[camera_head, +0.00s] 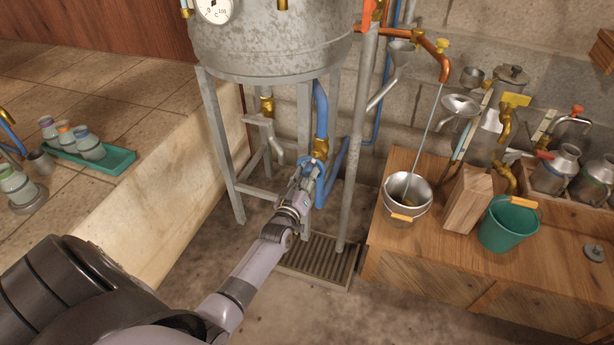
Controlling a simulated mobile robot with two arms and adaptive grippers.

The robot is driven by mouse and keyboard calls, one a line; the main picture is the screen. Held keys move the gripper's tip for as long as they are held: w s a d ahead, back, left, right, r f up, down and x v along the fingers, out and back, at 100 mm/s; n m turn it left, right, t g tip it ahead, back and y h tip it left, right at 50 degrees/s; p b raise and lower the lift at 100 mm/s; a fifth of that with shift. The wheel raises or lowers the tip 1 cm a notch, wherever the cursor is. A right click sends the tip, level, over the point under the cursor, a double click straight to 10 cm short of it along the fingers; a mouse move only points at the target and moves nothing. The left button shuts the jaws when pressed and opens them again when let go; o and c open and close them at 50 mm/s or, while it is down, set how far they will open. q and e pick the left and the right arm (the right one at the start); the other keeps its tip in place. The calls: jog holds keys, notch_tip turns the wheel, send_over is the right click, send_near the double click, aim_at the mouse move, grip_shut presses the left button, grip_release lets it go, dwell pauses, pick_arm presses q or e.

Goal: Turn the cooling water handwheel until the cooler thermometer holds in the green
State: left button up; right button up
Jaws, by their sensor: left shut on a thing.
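My left gripper (305,178) reaches in from the lower left and is shut on the blue handwheel (312,162), which sits on a brass valve low on the blue pipe (321,105). The gripper covers part of the wheel. The pipe runs beside the legs of a grey metal vessel (270,45). A round white dial thermometer (214,8) marked °C is on the vessel, cut by the top edge; no green band can be made out on it. My right gripper is not in view.
A floor grate (318,262) lies below the valve. On the wooden bench (425,255) at right stand a metal bucket (408,192), a wood block (466,200), a green bucket (508,226) and metal cans (556,170). A green tray (112,160) with jars is on the left ledge.

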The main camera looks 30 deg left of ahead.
pick_arm(q)
jog(key=o, duration=1.2)
jog(key=shift+c, duration=0.2)
jog(key=v, duration=1.2)
jog(key=shift+f, duration=0.1)
